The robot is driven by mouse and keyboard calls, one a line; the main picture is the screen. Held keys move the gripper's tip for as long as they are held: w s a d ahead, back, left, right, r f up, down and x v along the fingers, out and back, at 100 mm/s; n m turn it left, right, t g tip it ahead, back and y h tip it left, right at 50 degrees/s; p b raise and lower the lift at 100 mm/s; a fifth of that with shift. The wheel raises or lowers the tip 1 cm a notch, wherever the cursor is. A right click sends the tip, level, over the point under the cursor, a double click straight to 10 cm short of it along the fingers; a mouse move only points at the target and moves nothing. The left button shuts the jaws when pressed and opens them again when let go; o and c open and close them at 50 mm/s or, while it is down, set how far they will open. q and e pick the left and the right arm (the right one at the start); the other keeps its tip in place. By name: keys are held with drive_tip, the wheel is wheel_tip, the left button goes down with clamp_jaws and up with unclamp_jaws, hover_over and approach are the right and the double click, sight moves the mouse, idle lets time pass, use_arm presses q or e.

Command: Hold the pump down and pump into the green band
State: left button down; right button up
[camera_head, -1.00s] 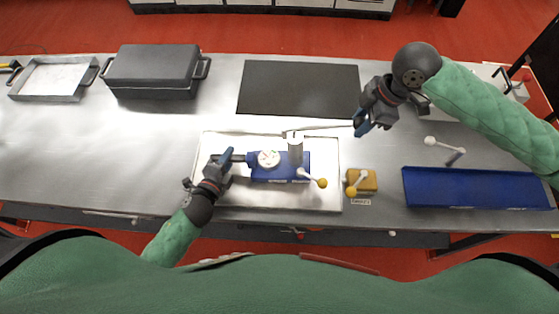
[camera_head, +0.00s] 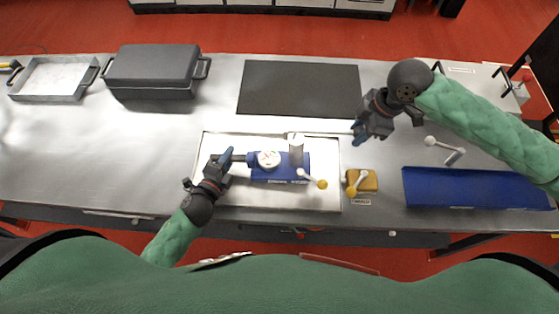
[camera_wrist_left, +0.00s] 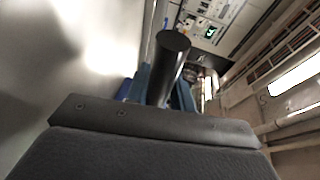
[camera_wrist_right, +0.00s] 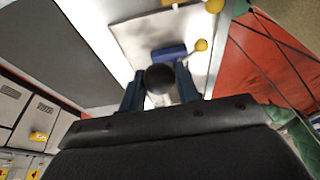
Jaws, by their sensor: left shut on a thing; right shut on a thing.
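The blue pump (camera_head: 280,175) sits on a pale tray (camera_head: 300,202), with a round white gauge (camera_head: 268,159) on top; its needle and green band are too small to read. My left gripper (camera_head: 226,157) is shut on the pump's dark side handle (camera_head: 240,157), whose dark cylinder (camera_wrist_left: 168,70) shows between the fingers in the left wrist view. A long pump lever (camera_head: 325,135) runs right from the grey post (camera_head: 296,155). My right gripper (camera_head: 358,131) is shut on the lever's outer end, and a dark round grip (camera_wrist_right: 160,79) shows between its fingers in the right wrist view.
A yellow-knobbed valve lever (camera_head: 322,184) is at the pump's front right. A yellow block (camera_head: 367,181) with its own lever stands right of the tray. A blue bin (camera_head: 475,190), black mat (camera_head: 300,88) and dark lidded box (camera_head: 153,70) are further off.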

drive_tip(key=shift+d+x, duration=0.2)
drive_tip(key=shift+x, duration=0.85)
drive_tip(key=shift+d+x, duration=0.25)
drive_tip(key=shift+x, duration=0.75)
drive_tip(key=shift+f, duration=0.25)
drive_tip(key=shift+x, duration=0.85)
drive_tip(key=shift+a+v, duration=0.15)
drive_tip(key=shift+v, duration=0.9)
drive_tip(key=shift+a+v, duration=0.15)
drive_tip(key=shift+v, duration=0.95)
